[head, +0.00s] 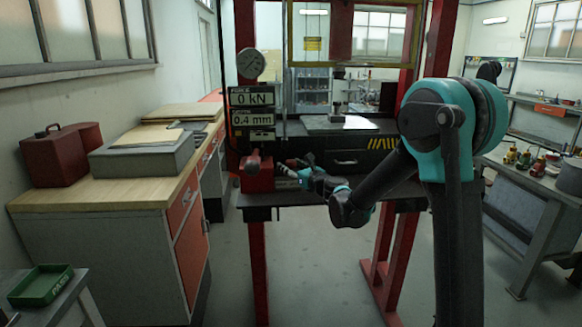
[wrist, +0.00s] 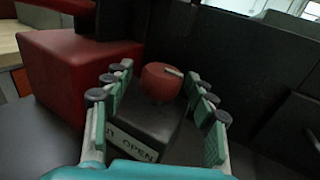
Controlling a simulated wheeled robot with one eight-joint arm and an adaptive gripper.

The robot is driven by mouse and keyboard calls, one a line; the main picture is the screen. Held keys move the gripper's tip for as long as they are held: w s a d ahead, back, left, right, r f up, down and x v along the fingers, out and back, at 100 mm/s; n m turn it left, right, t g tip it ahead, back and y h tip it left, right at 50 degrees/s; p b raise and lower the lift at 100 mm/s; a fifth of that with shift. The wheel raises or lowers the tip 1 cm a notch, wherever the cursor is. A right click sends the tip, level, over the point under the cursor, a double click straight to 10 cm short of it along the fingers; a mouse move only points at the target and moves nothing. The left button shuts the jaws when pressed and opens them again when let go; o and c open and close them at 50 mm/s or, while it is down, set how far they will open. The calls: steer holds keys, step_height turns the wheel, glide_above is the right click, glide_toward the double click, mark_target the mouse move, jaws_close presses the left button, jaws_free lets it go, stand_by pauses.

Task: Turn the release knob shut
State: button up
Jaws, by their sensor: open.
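The release knob (wrist: 161,82) is a round red knob with a pale mark on its top. It sits on a dark block whose front label (wrist: 133,146) reads "OPEN", with the rest partly hidden. My gripper (wrist: 160,90) is open in the wrist view, with its green-padded fingers on either side of the knob and block. I cannot tell whether a finger touches the knob. In the head view my gripper (head: 296,164) is at the press bench, beside a red box (head: 257,176). The knob is not clearly visible there.
The red box also shows at the left in the wrist view (wrist: 65,85), close to my fingers. A dark panel (wrist: 245,65) stands behind and to the right. The red press frame (head: 245,90) carries a gauge (head: 250,64) and displays reading "0 kN" and "0.4 mm". A wooden-topped cabinet (head: 95,188) stands left.

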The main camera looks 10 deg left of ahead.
steer(key=c, duration=1.2)
steer(key=shift+s+m+t+h, duration=0.1)
steer(key=shift+m+t+h, duration=0.2)
steer(key=shift+h, duration=0.1)
steer(key=m+t+h, duration=0.3)
steer(key=h, duration=0.1)
steer(key=shift+a+m+h, duration=0.1)
steer(key=shift+m+h, duration=0.2)
steer(key=shift+m+t+h, duration=0.4)
steer(key=shift+m+h, duration=0.75)
steer(key=shift+h, duration=0.6)
steer(key=shift+m+t+h, duration=0.4)
steer(key=shift+m+h, duration=0.75)
steer(key=shift+h, duration=0.6)
